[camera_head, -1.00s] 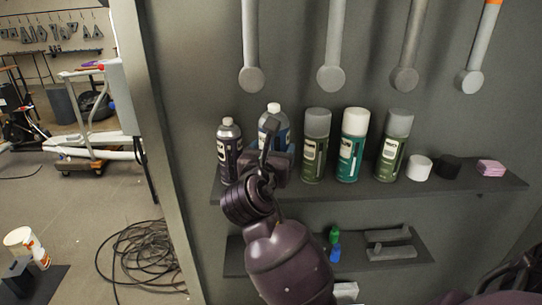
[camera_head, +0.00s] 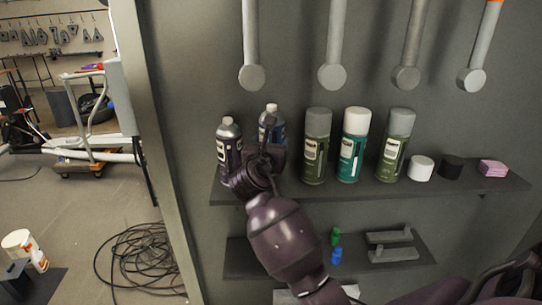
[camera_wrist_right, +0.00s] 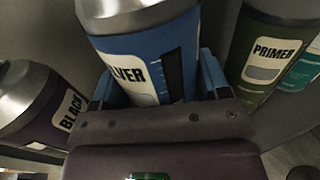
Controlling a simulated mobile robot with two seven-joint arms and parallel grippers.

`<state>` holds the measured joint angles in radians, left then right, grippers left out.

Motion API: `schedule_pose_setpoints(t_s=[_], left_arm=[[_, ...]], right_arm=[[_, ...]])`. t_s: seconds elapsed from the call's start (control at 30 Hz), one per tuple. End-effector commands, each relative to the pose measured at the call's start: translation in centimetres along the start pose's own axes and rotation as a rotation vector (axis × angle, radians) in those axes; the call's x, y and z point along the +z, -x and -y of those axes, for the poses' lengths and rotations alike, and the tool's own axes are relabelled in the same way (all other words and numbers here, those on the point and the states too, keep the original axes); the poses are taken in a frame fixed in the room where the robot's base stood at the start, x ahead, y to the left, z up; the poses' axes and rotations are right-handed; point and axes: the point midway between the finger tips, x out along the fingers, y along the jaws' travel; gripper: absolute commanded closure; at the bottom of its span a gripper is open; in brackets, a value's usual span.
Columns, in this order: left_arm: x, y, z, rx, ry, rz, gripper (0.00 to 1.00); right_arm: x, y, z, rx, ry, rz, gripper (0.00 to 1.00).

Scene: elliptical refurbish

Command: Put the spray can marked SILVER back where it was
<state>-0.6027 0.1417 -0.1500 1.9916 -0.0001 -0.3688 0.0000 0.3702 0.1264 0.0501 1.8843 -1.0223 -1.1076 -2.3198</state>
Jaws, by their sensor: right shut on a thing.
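The blue spray can marked SILVER (camera_head: 271,118) stands upright between its neighbours at the left part of the upper shelf (camera_head: 460,187). My right gripper (camera_head: 269,146) is shut on it from the front and hides its lower part. In the right wrist view the SILVER label of the can (camera_wrist_right: 180,45) faces me, with a finger on each side of it. Whether its base touches the shelf is hidden. My left gripper is not in view.
A dark can marked BLACK (camera_head: 229,148) stands close on the left, also in the right wrist view (camera_wrist_right: 40,105). A green can marked PRIMER (camera_wrist_right: 275,55) stands on the right. More cans, caps and a pink block (camera_head: 493,168) continue right. Grey hanging tools (camera_head: 333,75) are above.

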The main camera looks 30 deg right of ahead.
Motion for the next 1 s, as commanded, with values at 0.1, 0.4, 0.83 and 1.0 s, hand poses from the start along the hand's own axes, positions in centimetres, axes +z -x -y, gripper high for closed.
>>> schedule_pose_setpoints(t_s=[0.1, 0.4, 0.83, 1.0], left_arm=[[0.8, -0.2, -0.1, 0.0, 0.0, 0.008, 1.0], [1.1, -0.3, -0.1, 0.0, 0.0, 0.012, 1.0], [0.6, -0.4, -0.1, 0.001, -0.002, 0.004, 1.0], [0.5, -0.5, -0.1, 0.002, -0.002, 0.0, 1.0]], right_arm=[[-2.2, 0.0, 0.0, 0.0, 0.003, -0.001, 0.59], [-2.9, -0.3, -0.1, 0.001, 0.0, 0.001, 0.59], [-3.2, -0.3, -0.1, 0.0, 0.001, 0.0, 0.05], [-3.2, -0.3, -0.1, 0.0, 0.001, -0.001, 0.05]])
